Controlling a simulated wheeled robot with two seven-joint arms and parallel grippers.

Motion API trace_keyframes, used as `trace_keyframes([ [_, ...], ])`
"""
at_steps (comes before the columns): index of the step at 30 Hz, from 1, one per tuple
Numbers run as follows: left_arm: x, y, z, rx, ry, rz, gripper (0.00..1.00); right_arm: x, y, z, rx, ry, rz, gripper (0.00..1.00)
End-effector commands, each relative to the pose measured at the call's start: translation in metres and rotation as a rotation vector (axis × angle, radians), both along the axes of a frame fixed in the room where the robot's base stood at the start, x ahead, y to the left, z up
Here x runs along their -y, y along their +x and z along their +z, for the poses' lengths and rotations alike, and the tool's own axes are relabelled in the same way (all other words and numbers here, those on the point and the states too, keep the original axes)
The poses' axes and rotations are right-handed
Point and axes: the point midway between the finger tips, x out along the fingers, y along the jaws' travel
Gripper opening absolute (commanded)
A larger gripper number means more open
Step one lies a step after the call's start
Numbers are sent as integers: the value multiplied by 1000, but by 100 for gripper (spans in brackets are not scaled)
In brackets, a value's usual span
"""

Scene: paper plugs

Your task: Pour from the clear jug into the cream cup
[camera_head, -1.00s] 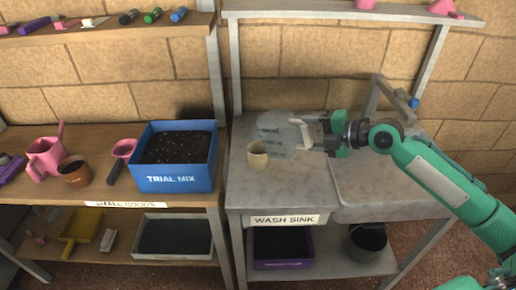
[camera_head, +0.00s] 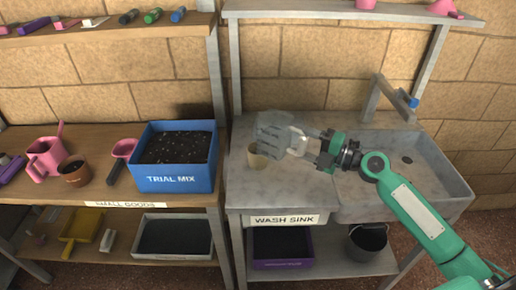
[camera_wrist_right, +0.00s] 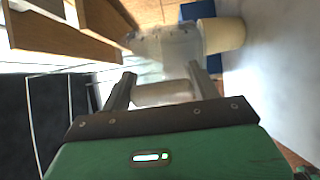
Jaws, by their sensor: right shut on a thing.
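The clear jug (camera_head: 270,130) is held up over the left part of the wash sink counter. It looks tilted to the left, with its upper part above the cream cup. The cream cup (camera_head: 256,160) stands upright on the counter, partly hidden by the jug. My right gripper (camera_head: 306,144) is shut on the jug's handle at the jug's right side. In the right wrist view the handle (camera_wrist_right: 162,93) lies between the fingers, with the jug body (camera_wrist_right: 170,48) beyond and the cream cup (camera_wrist_right: 222,35) beside it. Any liquid is too faint to tell. My left gripper is out of view.
A blue soil box (camera_head: 177,178) stands on the bench to the left, near a brown pot (camera_head: 75,174) and a pink watering can (camera_head: 43,158). The sink basin (camera_head: 405,170) lies to the right beneath a grey tap frame (camera_head: 388,92). The counter front is clear.

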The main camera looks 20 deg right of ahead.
Motion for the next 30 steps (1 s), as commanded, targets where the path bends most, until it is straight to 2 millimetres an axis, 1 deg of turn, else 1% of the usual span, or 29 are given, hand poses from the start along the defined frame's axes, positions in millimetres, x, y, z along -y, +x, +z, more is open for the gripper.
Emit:
trace_keyframes([
  [4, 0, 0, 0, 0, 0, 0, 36, 0, 0, 5, 2, -2, 1, 39],
  [12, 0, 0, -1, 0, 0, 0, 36, -1, 0, 31, 3, -3, 2, 39],
  [15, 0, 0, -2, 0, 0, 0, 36, -1, 0, 38, 1, -2, 2, 39],
  [27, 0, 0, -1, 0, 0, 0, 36, 0, 0, 40, -1, -1, 1, 39],
  [30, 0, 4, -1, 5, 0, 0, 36, 0, 0, 40, -1, -1, 1, 39],
])
